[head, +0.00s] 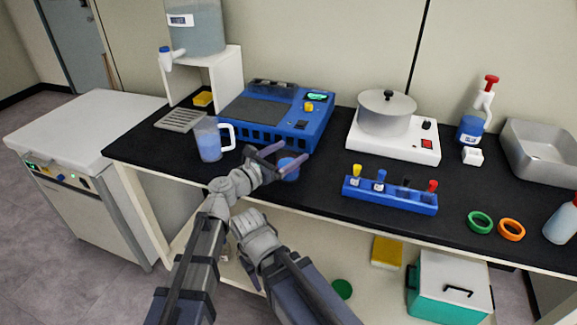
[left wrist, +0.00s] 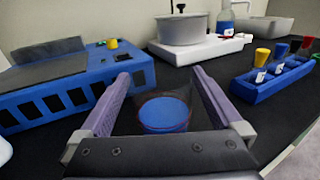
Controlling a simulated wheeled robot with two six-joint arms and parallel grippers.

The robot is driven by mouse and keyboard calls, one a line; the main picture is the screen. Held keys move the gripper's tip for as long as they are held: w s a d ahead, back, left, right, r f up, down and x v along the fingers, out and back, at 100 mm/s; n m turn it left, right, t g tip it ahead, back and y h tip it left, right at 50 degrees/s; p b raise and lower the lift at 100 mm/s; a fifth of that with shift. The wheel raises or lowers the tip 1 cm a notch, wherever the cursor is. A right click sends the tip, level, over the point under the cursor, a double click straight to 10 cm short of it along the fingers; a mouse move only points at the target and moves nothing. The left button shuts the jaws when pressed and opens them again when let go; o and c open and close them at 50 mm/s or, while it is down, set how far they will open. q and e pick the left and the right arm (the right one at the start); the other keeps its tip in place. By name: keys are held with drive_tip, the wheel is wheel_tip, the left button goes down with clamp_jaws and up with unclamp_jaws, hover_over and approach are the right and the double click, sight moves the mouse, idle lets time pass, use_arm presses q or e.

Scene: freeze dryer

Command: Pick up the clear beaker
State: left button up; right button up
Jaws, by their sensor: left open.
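The clear beaker (head: 289,170) stands on the black bench top in front of the blue machine, with blue contents in its lower part. In the left wrist view the beaker (left wrist: 165,117) sits between my two purple fingers, with a gap showing on each side. My left gripper (head: 295,152) is open around it; its fingertips also show in the left wrist view (left wrist: 160,76). In the head view the fingers hide part of the beaker.
A blue machine (head: 262,112) stands close behind the beaker. A handled pitcher (head: 208,141) is to its left. A blue rack (head: 390,194) with several coloured-top items is to its right. A white hotplate (head: 393,145) with a pot stands farther back. The bench's front edge is near.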

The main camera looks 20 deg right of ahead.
use_arm(q)
drive_tip(key=shift+d, duration=0.1)
drive_tip(key=shift+c, duration=0.4)
drive_tip(key=c, duration=1.3)
drive_tip(key=shift+r+p, duration=0.3)
drive_tip(key=shift+r, duration=0.05)
wheel_tip(320, 180, up, 9)
drive_tip(key=p, duration=0.9)
drive_tip(key=shift+r, duration=0.15)
